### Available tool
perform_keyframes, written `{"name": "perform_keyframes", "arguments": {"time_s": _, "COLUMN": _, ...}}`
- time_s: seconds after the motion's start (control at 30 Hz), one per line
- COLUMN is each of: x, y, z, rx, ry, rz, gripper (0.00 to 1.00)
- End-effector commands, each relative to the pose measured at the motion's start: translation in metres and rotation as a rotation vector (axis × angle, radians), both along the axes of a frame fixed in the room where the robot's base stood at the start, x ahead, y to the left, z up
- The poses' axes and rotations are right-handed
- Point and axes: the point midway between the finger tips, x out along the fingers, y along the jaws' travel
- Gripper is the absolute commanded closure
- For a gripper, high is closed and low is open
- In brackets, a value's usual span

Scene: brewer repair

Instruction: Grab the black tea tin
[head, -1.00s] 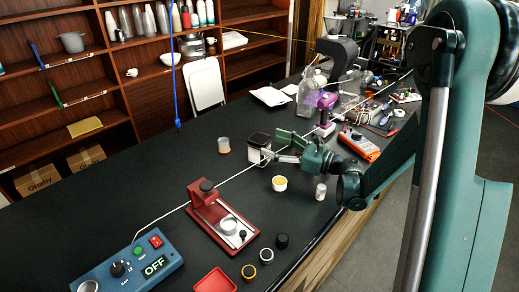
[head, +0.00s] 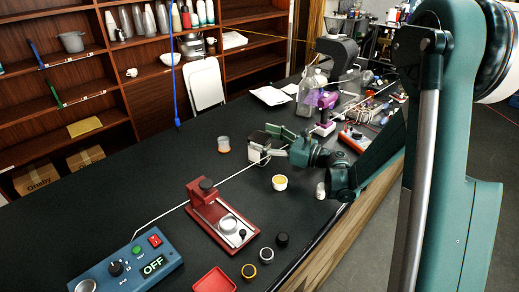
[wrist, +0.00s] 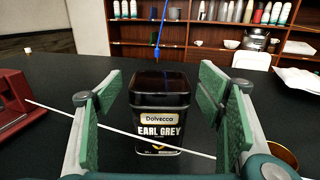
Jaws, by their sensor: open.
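The black tea tin (wrist: 158,112) stands upright on the dark bench in the wrist view, its label reading "Dolvecca Earl Grey". It sits centred between the green pads of my gripper (wrist: 162,115), with a gap on both sides. In the head view the tin (head: 257,142) is partly covered by my gripper (head: 271,143), which is open around or just in front of it; the exact depth is hard to tell. A thin white cord (wrist: 120,131) crosses in front of the tin's lower part in the wrist view.
A red device (head: 222,215) and blue control box (head: 127,268) lie at front left. An orange meter (head: 353,141) is to the right.

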Motion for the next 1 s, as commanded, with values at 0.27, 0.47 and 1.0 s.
{"name": "perform_keyframes", "arguments": {"time_s": 0.27, "x": 0.0091, "y": 0.0151, "z": -0.0002, "rx": 0.0, "ry": 0.0, "rz": 0.0, "gripper": 0.33}}
{"name": "perform_keyframes", "arguments": {"time_s": 0.47, "x": 0.0092, "y": 0.015, "z": 0.0001, "rx": 0.0, "ry": 0.0, "rz": 0.0, "gripper": 0.33}}
{"name": "perform_keyframes", "arguments": {"time_s": 1.0, "x": 0.009, "y": 0.0149, "z": 0.0, "rx": 0.0, "ry": 0.0, "rz": 0.0, "gripper": 0.62}}
